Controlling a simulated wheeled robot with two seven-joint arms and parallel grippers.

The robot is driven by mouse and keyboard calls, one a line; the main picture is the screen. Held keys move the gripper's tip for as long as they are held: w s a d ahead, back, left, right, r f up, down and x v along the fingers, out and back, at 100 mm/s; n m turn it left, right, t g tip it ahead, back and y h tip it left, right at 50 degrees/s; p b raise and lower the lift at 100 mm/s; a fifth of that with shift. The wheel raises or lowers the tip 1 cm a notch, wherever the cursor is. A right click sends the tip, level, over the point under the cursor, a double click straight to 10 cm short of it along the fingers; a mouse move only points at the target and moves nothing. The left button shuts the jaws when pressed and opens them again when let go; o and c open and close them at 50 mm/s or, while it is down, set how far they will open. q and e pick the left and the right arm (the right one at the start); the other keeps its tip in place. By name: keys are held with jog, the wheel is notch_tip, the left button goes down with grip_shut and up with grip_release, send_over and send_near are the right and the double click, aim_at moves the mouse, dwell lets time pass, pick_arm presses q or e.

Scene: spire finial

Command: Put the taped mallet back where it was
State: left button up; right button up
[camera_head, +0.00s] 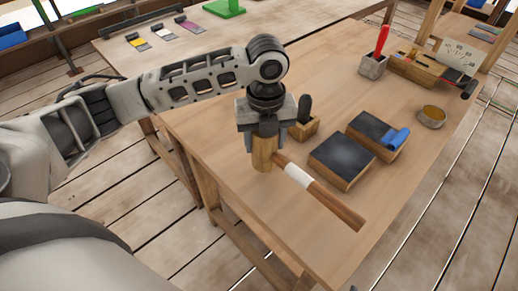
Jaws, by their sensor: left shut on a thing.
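The taped mallet has a pale wooden head (263,155) and a brown handle (338,205) with a white tape band (298,175). My left gripper (264,135) points down and is shut on the mallet head. The handle sticks out to the lower right, over the near part of the wooden table (240,205). I cannot tell whether the mallet touches the tabletop. The gripper hides the upper part of the head. My right gripper is out of view.
Two dark-topped blocks (341,160) lie right of the mallet, one with a blue roll (396,138). A small wooden holder (304,128) stands behind the gripper. A brass tin (432,117), grey cup (373,67) and wooden box (412,68) stand farther back. The near-left tabletop is clear.

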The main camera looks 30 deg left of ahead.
pick_arm(q)
jog(key=shift+a+f, duration=0.4)
jog(key=shift+f, duration=0.1)
jog(key=f, duration=0.3)
jog(key=shift+a+p, duration=0.25)
jog(key=shift+p, duration=0.05)
jog(key=shift+f, duration=0.3)
jog(key=shift+f, duration=0.1)
jog(key=o, duration=1.2)
jog(key=shift+c, duration=0.2)
notch_tip(320, 180, up, 12)
jog(key=shift+r+b, duration=0.1)
jog(key=shift+b, duration=0.25)
